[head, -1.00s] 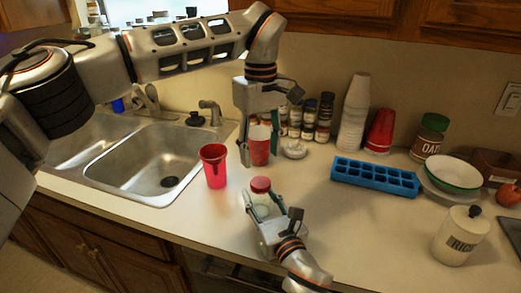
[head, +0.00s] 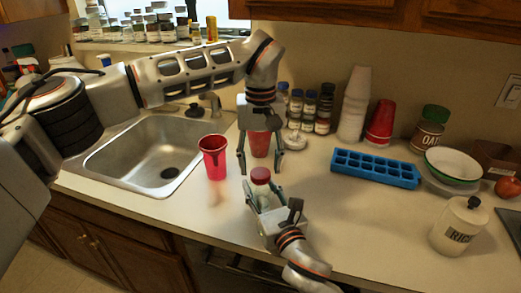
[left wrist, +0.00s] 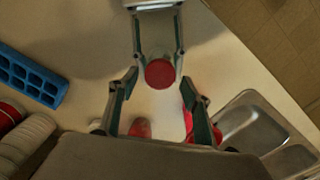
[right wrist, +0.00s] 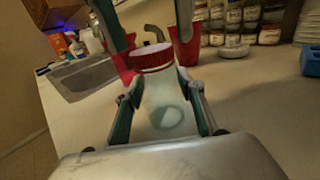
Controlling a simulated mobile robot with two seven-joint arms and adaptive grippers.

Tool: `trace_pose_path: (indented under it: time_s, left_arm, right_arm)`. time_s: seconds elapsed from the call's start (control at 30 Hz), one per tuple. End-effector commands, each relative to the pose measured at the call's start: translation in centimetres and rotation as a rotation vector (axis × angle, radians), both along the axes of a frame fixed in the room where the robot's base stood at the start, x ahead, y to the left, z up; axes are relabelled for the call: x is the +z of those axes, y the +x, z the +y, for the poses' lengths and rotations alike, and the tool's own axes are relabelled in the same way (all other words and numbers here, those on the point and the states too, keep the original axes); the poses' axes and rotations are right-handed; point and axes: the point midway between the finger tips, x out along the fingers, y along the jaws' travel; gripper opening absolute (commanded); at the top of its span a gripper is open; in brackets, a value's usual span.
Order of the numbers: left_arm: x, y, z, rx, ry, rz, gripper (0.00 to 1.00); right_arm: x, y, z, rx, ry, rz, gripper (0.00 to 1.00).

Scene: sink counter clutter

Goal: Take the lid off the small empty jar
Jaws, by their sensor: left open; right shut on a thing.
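The small clear jar (right wrist: 165,108) with a red lid (head: 260,174) is upright at the counter's front middle. It looks empty in the right wrist view. My right gripper (head: 264,190) is shut on the jar's body, one finger on each side. My left gripper (head: 261,168) is open and points down above the jar. Its fingertips are spread either side of the lid, near its height. The lid also shows in the left wrist view (left wrist: 160,73) between and just beyond the fingers. It sits on the jar; contact with the left fingers cannot be told.
A red cup (head: 213,158) stands left of the jar and another (head: 259,144) stands behind the left gripper. The sink (head: 150,150) is at left. Spice jars (head: 325,108), stacked cups (head: 354,105), a blue ice tray (head: 375,168) and a rice canister (head: 459,228) are to the right.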

Motion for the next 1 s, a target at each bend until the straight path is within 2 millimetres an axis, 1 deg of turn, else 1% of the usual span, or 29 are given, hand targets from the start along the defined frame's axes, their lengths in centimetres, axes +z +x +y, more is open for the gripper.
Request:
trace_pose_path:
  time_s: [0.03,0.2,0.47,0.57,0.6,0.63,0.77,0.87,0.97,1.0]
  left_arm:
    - [-0.59,-0.04,0.01,0.0,0.0,0.002,0.48]
    - [-1.45,-0.01,0.02,0.0,0.0,0.0,0.48]
    - [-1.55,0.01,0.02,0.0,0.0,-0.001,0.48]
    - [-1.54,0.01,0.02,0.0,0.0,-0.001,0.25]
    - [-1.54,0.01,0.01,0.0,0.0,-0.001,0.14]
    - [-1.53,0.01,0.02,0.0,0.0,-0.001,0.09]
    - [-1.53,0.01,0.01,0.005,0.0,-0.001,0.09]
    - [-1.49,0.02,0.01,0.059,0.0,-0.001,0.08]
    - [-1.43,0.06,0.02,0.189,0.0,-0.003,0.08]
    - [-1.45,0.03,0.04,0.258,0.0,-0.002,0.08]
  right_arm:
    - [-0.04,0.0,0.0,0.0,0.0,0.001,0.0]
    - [-0.04,0.0,0.0,0.0,0.0,0.001,0.0]
    - [-0.04,0.0,0.0,0.0,0.0,0.001,0.0]
    - [-0.04,0.0,-0.01,0.0,0.0,0.001,0.0]
    - [-0.04,0.0,-0.01,0.0,0.0,0.001,0.0]
    - [-0.04,0.0,-0.01,0.0,0.0,0.001,0.0]
    - [-0.04,0.0,-0.01,0.0,0.0,0.001,0.0]
    - [-0.04,0.0,-0.01,0.0,0.0,0.001,0.0]
    - [-0.04,0.0,0.0,0.0,0.0,0.001,0.0]
    - [-0.04,0.0,0.0,0.0,0.0,0.001,0.0]
